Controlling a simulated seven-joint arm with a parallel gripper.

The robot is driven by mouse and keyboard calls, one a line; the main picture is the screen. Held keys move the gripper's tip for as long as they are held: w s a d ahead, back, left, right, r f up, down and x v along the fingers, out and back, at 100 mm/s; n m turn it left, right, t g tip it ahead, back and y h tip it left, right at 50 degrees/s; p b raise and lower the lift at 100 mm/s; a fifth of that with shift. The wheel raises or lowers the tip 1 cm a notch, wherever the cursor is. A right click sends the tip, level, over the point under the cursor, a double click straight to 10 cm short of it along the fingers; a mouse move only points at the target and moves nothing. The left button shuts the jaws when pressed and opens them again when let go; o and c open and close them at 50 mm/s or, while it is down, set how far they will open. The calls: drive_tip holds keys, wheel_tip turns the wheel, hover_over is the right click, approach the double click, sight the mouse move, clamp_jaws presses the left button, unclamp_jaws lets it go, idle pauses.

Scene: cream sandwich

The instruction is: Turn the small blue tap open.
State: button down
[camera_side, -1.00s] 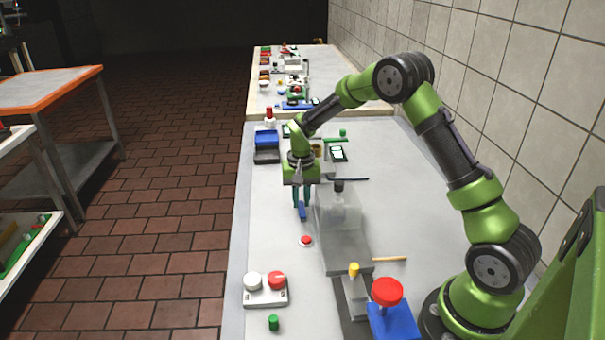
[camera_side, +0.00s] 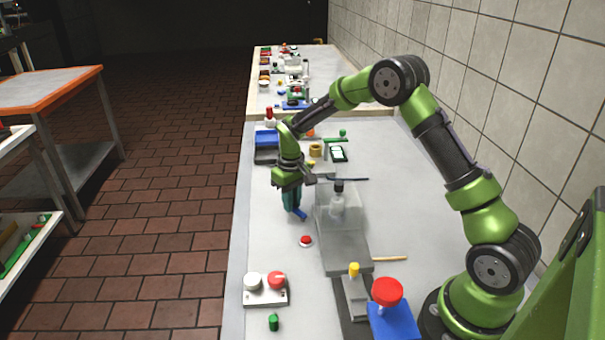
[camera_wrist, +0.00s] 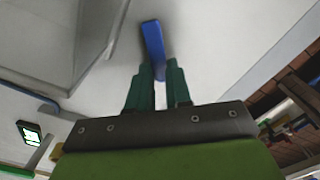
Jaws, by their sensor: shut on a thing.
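The small blue tap shows as a blue lever (camera_side: 301,216) under my gripper in the side view. In the wrist view the blue lever (camera_wrist: 152,38) sticks out beyond the fingertips, with its near end between them. My gripper (camera_side: 291,208), with dark green fingers, is shut on the lever near the table's left part. The fingers also show in the wrist view (camera_wrist: 160,72). The tap's base is hidden.
A red button (camera_side: 305,240) lies in front. A white panel with knobs (camera_side: 265,292) is nearer. A blue-black tray (camera_side: 266,148) stands behind. The table's left edge is close.

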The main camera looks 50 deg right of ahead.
drive_tip(key=n, duration=0.2)
drive_tip(key=a+n, duration=0.1)
drive_tip(key=n, duration=0.1)
drive_tip(key=a+n, duration=0.1)
drive_tip(key=shift+s+r+n, duration=0.1)
drive_tip(key=shift+s+n, duration=0.05)
drive_tip(key=shift+n, duration=0.25)
drive_tip(key=n, duration=0.1)
drive_tip(key=a+n, duration=0.1)
drive_tip(key=n, duration=0.1)
drive_tip(key=s+n, duration=0.1)
drive_tip(key=shift+a+n, duration=0.25)
drive_tip(key=shift+n, duration=0.05)
drive_tip(key=c, duration=1.3)
unclamp_jaws()
wheel_tip(320, 180, up, 17)
drive_tip(key=shift+f, duration=0.1)
